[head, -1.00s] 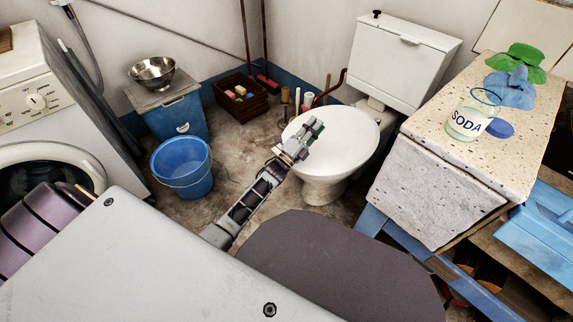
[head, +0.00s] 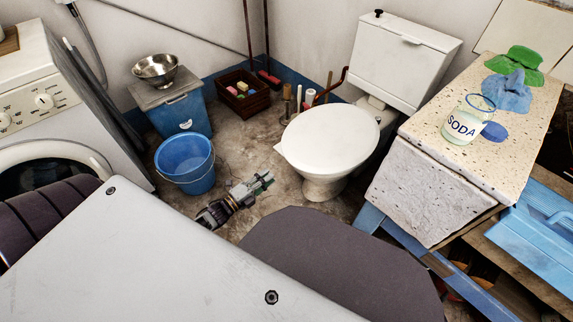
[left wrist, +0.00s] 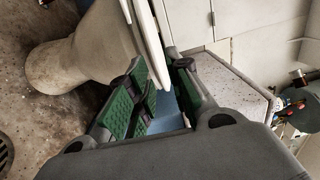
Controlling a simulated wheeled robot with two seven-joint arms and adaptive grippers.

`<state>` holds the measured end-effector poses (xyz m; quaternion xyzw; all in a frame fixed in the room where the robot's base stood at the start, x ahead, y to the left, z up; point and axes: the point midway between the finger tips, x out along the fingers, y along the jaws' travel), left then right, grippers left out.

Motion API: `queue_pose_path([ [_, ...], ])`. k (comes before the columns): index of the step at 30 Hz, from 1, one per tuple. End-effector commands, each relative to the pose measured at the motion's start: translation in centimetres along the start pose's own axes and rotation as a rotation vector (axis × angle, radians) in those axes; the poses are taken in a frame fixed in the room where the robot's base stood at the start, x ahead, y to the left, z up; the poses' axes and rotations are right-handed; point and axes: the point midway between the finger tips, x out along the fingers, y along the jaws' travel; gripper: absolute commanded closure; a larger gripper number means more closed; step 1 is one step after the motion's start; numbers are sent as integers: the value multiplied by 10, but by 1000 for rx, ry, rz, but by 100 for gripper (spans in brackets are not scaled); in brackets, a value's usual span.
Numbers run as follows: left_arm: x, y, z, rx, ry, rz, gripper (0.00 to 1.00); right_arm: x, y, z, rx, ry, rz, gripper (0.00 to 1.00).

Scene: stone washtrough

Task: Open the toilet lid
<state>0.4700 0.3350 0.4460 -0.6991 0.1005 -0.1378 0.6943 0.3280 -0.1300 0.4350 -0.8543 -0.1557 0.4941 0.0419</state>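The white toilet stands in the middle of the head view, and its oval lid (head: 330,138) lies down flat over the bowl (head: 323,187). My left gripper (head: 266,180) is in front and to the left of the lid, apart from it in the head view. In the left wrist view its green-padded fingers (left wrist: 162,78) are spread with nothing clamped between them. The lid's rim (left wrist: 150,35) shows edge-on just beyond the fingertips, with the bowl (left wrist: 85,50) to its left. Whether a fingertip touches the rim is unclear. My right gripper is not in view.
The cistern (head: 403,62) is behind the lid. A stone washtrough (head: 425,185) with a soda jar (head: 466,118) stands close on the right. A blue bucket (head: 185,165) and a blue bin (head: 180,108) are left. A crate (head: 242,92) stands behind. Floor around the gripper is clear.

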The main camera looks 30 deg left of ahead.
Motion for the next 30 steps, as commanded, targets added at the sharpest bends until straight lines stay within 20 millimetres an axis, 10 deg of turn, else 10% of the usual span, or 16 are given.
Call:
queue_pose_path([
  [9, -32, 8, -2, -4, 12, 54, 80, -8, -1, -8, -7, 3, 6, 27],
  [30, -12, 10, -2, -3, 12, 52, 80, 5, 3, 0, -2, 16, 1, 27],
])
